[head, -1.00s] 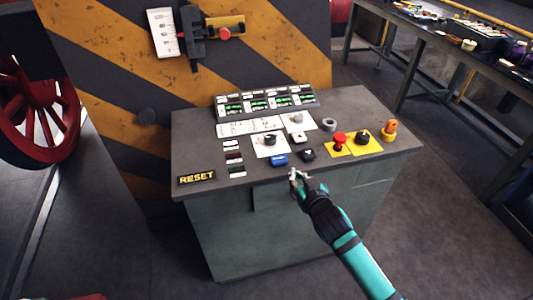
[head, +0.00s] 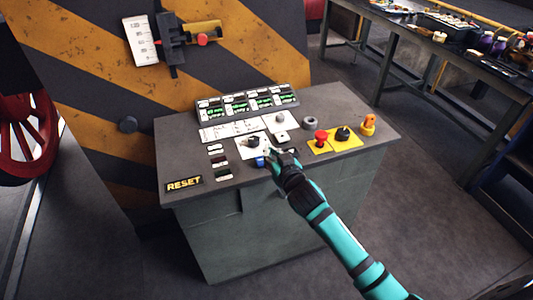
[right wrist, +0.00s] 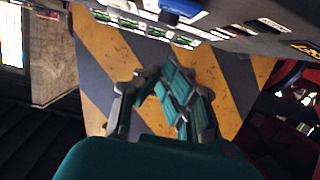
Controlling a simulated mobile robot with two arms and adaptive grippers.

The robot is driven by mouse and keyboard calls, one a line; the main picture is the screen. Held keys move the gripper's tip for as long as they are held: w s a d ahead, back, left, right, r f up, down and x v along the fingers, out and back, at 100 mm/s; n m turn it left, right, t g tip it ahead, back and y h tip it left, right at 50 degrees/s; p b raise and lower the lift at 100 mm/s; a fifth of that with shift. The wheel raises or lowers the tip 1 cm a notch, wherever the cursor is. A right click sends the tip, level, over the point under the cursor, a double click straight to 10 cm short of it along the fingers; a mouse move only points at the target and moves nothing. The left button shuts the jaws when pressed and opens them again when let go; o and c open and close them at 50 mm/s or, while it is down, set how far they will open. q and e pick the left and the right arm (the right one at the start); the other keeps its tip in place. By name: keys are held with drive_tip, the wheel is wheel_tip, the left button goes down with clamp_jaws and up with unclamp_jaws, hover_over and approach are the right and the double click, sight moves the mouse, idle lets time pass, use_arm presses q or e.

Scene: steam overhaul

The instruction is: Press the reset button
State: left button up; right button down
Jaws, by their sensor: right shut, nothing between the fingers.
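The yellow-lettered RESET plate (head: 184,184) lies at the front left corner of the grey control console (head: 240,188). A blue button (head: 260,162) sits near the middle of the console's front edge; its lettering is not readable. It also shows at the top of the right wrist view (right wrist: 184,8). My right gripper (head: 273,155) is shut and empty, its tip just right of the blue button and partly covering it. I cannot tell whether they touch. The gripper's fingers also show in the right wrist view (right wrist: 152,92). My left gripper is not in view.
A red mushroom button (head: 320,137), a black knob (head: 342,133) and an orange knob (head: 368,125) stand to the right. A display strip (head: 247,102) runs along the back. Dark and white switches (head: 219,161) lie left. A striped wall (head: 75,60) rises behind.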

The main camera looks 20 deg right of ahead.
drive_tip(key=x, duration=0.5)
drive_tip(key=shift+r+p, duration=0.1)
drive_tip(key=shift+p, duration=0.2)
wheel_tip(320, 180, down, 3)
drive_tip(key=shift+r, duration=0.15)
drive_tip(key=shift+f, duration=0.75)
drive_tip(key=shift+f, duration=0.1)
